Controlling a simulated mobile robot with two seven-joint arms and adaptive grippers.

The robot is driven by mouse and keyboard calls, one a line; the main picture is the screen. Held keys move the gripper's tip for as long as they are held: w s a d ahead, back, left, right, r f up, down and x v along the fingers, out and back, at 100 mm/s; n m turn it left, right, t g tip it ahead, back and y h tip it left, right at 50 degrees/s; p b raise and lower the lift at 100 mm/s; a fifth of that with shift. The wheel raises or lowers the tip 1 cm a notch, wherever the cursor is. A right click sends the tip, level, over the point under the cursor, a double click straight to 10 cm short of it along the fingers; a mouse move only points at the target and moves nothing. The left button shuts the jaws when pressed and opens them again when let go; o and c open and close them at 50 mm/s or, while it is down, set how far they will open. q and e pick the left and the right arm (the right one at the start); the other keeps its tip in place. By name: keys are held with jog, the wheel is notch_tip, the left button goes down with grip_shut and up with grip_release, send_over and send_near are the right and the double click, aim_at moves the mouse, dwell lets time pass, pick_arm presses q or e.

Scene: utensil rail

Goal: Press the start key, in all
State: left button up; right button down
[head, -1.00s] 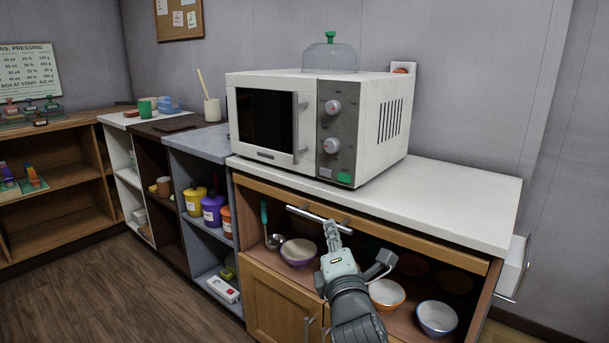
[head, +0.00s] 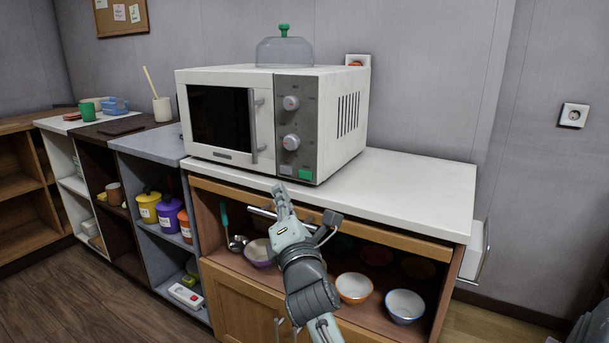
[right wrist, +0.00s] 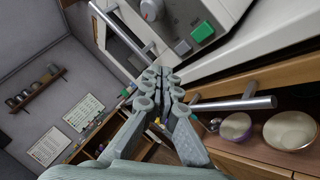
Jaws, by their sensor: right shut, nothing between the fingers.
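The microwave (head: 330,120) stands on the white counter, with its door shut. Its grey control panel has two round knobs and, at the bottom right, a green key (head: 305,174), which I take as the start key; a grey key (head: 286,170) is beside it. The green key also shows in the right wrist view (right wrist: 202,31). My right gripper (head: 281,190) is shut and empty, in front of the counter's front edge, below and a little left of the green key and apart from it. In the right wrist view its closed fingertips (right wrist: 165,74) show large. My left gripper is not in view.
A metal bar handle (head: 262,214) runs along the cupboard front close to my right gripper. Bowls (head: 354,287) and a ladle stand on the open shelf below. A clear dome with a green knob (head: 284,48) sits on the microwave. The counter right of the microwave (head: 420,190) is clear.

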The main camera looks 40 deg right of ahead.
aim_at(305, 175)
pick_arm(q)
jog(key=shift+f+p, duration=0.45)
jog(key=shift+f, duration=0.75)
pick_arm(e)
jog(key=shift+w+d, duration=0.4)
jog(key=shift+d, duration=0.6)
jog(key=shift+w+d, duration=0.45)
jog(key=shift+d, duration=0.6)
jog(key=shift+w+d, duration=0.4)
jog(key=shift+d, duration=0.6)
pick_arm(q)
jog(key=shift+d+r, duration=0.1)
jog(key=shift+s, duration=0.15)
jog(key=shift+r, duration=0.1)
pick_arm(e)
jog(key=shift+w+d, duration=0.15)
jog(key=shift+d, duration=0.25)
